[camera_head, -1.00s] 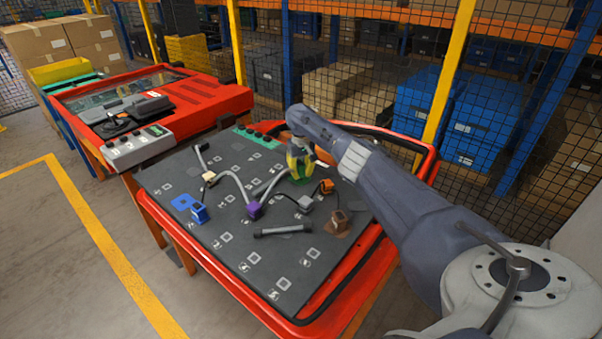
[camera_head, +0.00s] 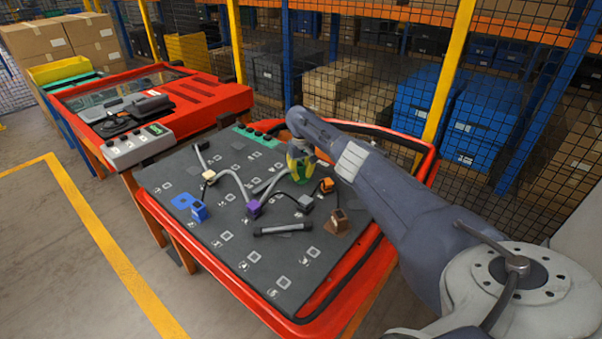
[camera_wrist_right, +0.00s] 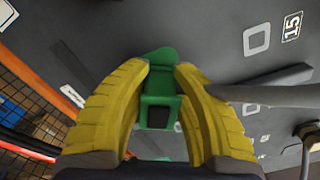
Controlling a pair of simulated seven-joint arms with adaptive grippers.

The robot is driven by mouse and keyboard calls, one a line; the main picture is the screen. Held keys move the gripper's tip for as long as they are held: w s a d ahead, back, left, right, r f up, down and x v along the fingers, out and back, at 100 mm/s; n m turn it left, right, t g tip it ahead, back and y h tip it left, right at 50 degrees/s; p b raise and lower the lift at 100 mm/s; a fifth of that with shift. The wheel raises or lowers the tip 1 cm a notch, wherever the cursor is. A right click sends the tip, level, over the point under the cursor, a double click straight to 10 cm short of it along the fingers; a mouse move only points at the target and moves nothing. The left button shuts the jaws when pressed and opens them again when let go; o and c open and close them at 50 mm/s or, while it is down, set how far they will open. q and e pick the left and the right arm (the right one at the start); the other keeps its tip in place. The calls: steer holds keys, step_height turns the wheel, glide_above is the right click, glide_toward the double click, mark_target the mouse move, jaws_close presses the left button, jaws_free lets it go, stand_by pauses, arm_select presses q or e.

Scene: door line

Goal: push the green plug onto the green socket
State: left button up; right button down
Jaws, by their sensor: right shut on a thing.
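My right gripper (camera_head: 300,168), with yellow fingers, is low over the dark board at its upper right part. In the right wrist view the fingers are shut on the green plug (camera_wrist_right: 158,104), a small green block with a dark square on its face. More green (camera_wrist_right: 158,58) shows just past the fingertips; I cannot tell whether it is part of the plug or the green socket. In the head view the fingers hide most of the plug and whatever lies beneath it. I cannot tell whether plug and socket touch. My left gripper is not in view.
The board (camera_head: 215,260) sits in a red-rimmed table. A blue plug (camera_head: 199,211), purple plug (camera_head: 254,208), grey plug (camera_head: 305,203), orange plug (camera_head: 326,185) and brown plug (camera_head: 340,218) stand around, with grey cables between some. A dark bar (camera_head: 283,229) lies near the front.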

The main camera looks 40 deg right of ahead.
steer(key=shift+f, duration=0.3)
stand_by(0.4)
steer(key=c, duration=1.1)
jaws_free()
steer(key=shift+r, duration=5.95)
